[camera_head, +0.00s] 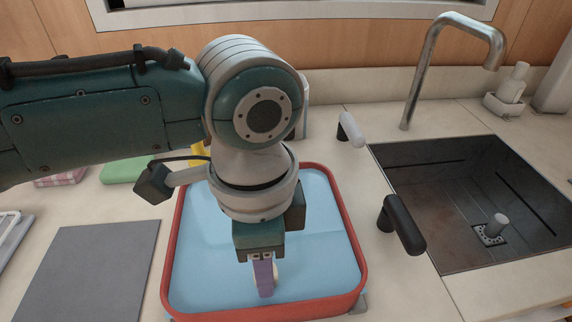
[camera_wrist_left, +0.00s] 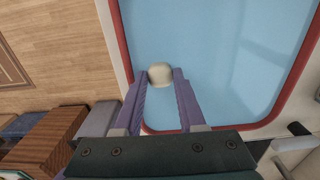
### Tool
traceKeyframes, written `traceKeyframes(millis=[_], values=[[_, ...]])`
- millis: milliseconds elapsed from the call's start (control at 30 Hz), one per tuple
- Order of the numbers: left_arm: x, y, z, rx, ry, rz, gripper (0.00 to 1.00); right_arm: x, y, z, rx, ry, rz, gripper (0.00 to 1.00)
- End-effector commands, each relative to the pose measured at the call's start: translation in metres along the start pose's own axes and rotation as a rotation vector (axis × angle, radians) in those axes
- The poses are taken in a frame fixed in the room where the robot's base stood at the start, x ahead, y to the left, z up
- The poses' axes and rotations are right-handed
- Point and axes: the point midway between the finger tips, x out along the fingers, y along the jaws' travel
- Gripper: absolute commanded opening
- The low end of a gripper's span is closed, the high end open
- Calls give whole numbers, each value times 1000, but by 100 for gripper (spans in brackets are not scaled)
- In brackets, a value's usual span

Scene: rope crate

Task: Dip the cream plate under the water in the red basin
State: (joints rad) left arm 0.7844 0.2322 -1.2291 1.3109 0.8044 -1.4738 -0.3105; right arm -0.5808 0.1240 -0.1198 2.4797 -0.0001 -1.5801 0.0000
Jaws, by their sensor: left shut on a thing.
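The red basin (camera_head: 173,250) stands on the counter in the middle of the head view, with light-blue water (camera_head: 325,240) inside. My left gripper (camera_head: 264,290), with purple fingers, points down over the basin's front part. It is shut on the cream plate (camera_head: 275,272), of which only a small edge shows beside the fingers. In the left wrist view the plate (camera_wrist_left: 160,73) is a small rounded cream shape between the fingertips, with the water behind it. I cannot tell whether the plate touches the water. My right gripper is not in view.
A sink (camera_head: 470,200) with a tall tap (camera_head: 428,65) lies to the right. A black handle (camera_head: 402,224) and a white one (camera_head: 350,129) stand between basin and sink. A grey mat (camera_head: 100,270) lies left of the basin, and a green cloth-like item (camera_head: 125,170) behind it.

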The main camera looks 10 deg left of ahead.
Motion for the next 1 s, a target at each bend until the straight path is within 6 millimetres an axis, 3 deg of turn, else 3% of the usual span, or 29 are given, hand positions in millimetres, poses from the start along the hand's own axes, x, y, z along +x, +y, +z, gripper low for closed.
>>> traceKeyframes(millis=[633,667,900,1000], values=[[10,0,0,0,1,-1,0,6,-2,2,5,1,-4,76],[10,0,0,0,1,-1,40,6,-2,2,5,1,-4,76],[9,0,0,0,0,-1,67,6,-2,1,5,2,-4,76],[9,0,0,0,0,0,74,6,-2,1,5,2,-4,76]])
